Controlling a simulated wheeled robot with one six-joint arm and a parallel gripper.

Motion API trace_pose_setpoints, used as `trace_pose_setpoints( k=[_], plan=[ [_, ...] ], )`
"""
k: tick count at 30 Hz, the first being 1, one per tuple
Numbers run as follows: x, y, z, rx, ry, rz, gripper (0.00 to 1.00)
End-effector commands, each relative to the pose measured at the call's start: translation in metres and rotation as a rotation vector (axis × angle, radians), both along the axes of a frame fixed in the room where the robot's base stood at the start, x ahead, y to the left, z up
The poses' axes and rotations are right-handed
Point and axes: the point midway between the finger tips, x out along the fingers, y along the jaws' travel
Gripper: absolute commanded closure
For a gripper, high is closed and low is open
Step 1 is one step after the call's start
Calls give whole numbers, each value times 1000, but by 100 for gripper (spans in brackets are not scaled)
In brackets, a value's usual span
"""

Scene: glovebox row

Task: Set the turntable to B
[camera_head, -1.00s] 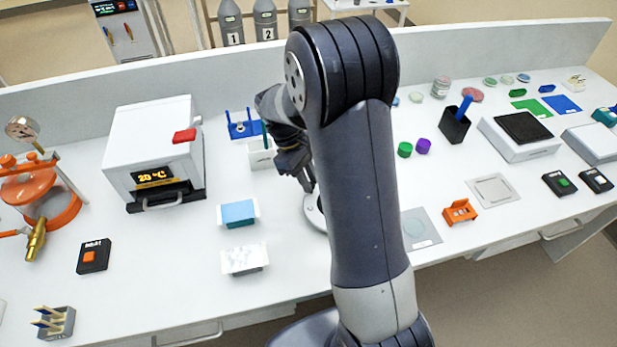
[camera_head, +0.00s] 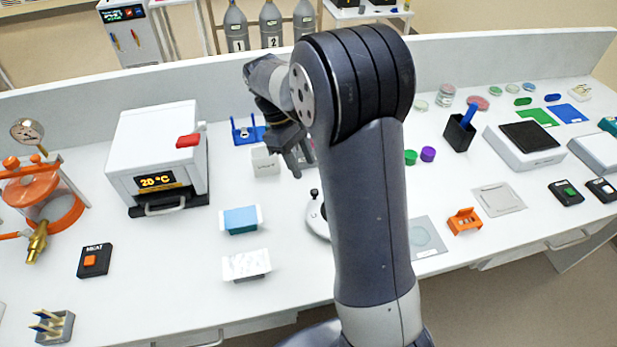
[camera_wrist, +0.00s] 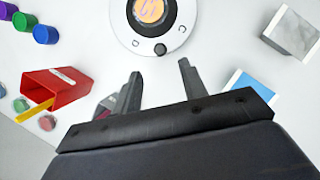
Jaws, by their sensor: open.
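The turntable shows in the wrist view (camera_wrist: 128,36) as a white disc with a dark ring and an orange centre, cut off by the top edge. A black knob (camera_wrist: 160,48) stands on its near rim. Small marks flank the knob, seemingly a D on its left and a C on its right. In the head view the turntable (camera_head: 317,222) is mostly hidden behind my arm. My gripper (camera_wrist: 160,70) is open and empty, its fingers apart just short of the knob in the picture. In the head view my gripper (camera_head: 292,163) is up behind the turntable, touching nothing visible.
In the wrist view a red holder (camera_wrist: 60,90) with a yellow stick is at left, and a blue-topped block (camera_wrist: 250,83) and a grey-white block (camera_wrist: 290,32) are at right. In the head view a teal box (camera_head: 240,220) and an oven (camera_head: 158,155) stand left of the turntable.

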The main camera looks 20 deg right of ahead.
Motion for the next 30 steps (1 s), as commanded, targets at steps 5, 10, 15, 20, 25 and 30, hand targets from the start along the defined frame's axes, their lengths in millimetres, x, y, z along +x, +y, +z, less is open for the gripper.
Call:
trace_pose_setpoints(
  k=[5, 10, 15, 20, 25, 30],
  plan=[
    [8, 6, 23, 1, -3, 0, 59],
    [9, 8, 30, 1, -1, 1, 59],
    [9, 8, 30, 1, -1, 1, 59],
    [9, 8, 29, 1, 1, 0, 59],
    [3, 4, 14, -1, 5, -1, 59],
    [-6, -4, -14, 0, 6, -2, 59]
  ],
)
